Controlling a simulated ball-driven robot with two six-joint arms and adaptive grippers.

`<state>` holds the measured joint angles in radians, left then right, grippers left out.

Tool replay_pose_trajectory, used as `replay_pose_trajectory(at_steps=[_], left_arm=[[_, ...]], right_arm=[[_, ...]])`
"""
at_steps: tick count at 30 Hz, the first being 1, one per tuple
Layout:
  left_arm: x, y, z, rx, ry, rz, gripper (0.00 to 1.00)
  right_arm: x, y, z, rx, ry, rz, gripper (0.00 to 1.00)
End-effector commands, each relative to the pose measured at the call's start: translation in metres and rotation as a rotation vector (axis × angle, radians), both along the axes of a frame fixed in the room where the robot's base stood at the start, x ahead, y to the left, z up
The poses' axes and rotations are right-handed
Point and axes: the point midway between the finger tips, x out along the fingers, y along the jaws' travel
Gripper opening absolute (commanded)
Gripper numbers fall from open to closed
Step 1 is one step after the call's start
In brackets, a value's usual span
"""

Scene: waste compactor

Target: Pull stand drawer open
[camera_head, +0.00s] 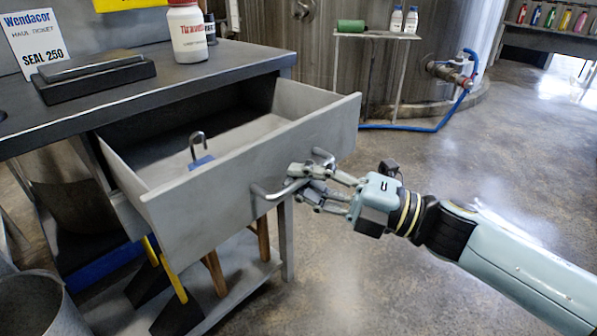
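The stand drawer (235,180) is a grey metal drawer pulled well out from under the dark-topped stand (220,65). Its inside shows, with a blue padlock (201,161) with a metal shackle lying in it. A bent metal handle (266,192) is on the drawer's front face. My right gripper (306,180) comes in from the right and its fingers are at the handle's bar, seemingly around it. The fingers overlap the bar, so their exact contact is partly hidden. My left gripper does not show.
On the stand are a white bottle (187,34), a black block (97,75) and a sign (32,38). Long-handled tools (170,275) stand on the lower shelf. A bin (40,305) is at lower left. Behind are a small table (378,36) and a blue hose (415,129). The floor at right is clear.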

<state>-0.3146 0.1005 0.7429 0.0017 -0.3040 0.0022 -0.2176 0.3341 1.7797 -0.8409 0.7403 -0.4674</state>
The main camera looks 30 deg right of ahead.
Motion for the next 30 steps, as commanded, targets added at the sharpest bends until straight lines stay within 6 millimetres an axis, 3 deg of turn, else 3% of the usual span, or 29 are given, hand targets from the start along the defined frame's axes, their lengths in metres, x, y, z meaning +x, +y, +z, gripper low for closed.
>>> replay_pose_trajectory(at_steps=[11,19,30], left_arm=[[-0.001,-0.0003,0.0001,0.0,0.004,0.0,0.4],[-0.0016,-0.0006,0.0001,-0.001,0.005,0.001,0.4],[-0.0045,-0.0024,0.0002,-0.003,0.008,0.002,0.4]], right_arm=[[0.0002,-0.0004,0.0021,0.006,-0.002,0.0,0.0],[-0.0002,-0.0003,0.0013,0.003,-0.002,0.0,0.34],[-0.0084,-0.0072,-0.0026,-0.001,0.003,0.001,0.34]])
